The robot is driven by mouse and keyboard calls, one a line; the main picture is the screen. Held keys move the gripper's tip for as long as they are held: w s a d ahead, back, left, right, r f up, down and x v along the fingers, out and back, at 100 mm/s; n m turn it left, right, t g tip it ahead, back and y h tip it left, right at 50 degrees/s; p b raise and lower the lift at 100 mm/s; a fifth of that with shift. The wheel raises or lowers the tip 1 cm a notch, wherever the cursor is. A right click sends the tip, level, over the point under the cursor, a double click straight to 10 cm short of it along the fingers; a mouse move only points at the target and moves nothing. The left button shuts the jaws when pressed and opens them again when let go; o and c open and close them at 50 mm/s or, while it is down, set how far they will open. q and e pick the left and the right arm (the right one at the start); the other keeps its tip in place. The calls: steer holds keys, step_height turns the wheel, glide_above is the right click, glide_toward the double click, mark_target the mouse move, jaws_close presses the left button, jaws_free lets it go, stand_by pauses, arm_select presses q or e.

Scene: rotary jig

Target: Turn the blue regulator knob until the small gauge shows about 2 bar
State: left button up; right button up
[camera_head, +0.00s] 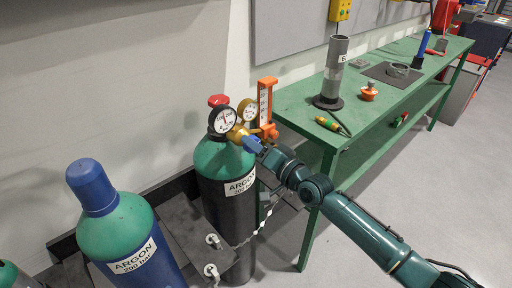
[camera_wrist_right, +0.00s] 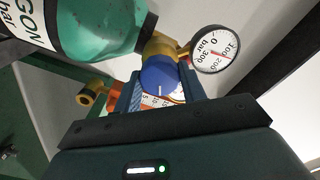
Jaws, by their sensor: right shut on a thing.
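The blue regulator knob (camera_head: 251,145) is on the brass regulator on top of the argon cylinder (camera_head: 222,165) with the green shoulder. My right gripper (camera_head: 257,148) reaches it from the right and is shut on it. The larger gauge (camera_wrist_right: 215,49) shows a red needle on a 0 to 300 bar scale. My left gripper is out of view.
An orange flowmeter (camera_head: 266,102) stands right beside the gauges. A blue-capped argon cylinder (camera_head: 115,225) is at the left. Open floor lies at the right.

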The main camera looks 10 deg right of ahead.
stand_by(0.6)
steer(key=o, duration=1)
steer(key=v, duration=1.3)
steer(key=shift+s, duration=0.1)
